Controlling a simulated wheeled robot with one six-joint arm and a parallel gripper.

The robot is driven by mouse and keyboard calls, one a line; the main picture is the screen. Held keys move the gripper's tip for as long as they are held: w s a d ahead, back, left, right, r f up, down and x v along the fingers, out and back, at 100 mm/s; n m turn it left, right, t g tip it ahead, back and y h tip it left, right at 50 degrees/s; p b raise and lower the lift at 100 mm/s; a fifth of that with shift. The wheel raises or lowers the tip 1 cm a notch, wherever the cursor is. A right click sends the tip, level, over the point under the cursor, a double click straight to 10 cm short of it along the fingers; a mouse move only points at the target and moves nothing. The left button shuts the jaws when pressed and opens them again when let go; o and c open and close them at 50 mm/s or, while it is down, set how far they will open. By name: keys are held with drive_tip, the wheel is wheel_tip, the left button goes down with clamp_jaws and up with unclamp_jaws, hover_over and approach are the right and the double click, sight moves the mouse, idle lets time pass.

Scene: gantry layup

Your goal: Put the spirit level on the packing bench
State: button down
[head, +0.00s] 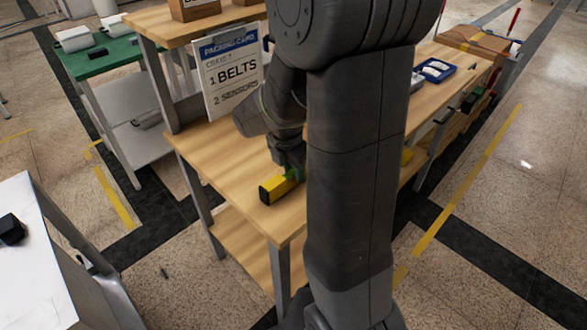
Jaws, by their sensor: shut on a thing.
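The spirit level (278,188) is yellow with a black end cap. It is at the wooden packing bench (225,148), over the bench top near its front edge. My gripper (291,168) is shut on the level from above.
A packing card (231,70) stands at the back of the bench below a raised shelf (215,17). A blue tray (436,70) lies farther along the bench. A green table (105,57) stands at the left, and a white table (32,265) at the lower left.

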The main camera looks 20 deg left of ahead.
sight(288, 172)
drive_tip(key=shift+f, duration=0.2)
drive_tip(key=c, duration=1.1)
unclamp_jaws()
drive_tip(key=shift+r, duration=0.15)
wheel_tip(288, 172, up, 12)
drive_tip(key=s+p, duration=0.1)
drive_tip(key=p, duration=0.1)
drive_tip(key=shift+s+a, duration=0.3)
drive_tip(key=shift+a, duration=0.05)
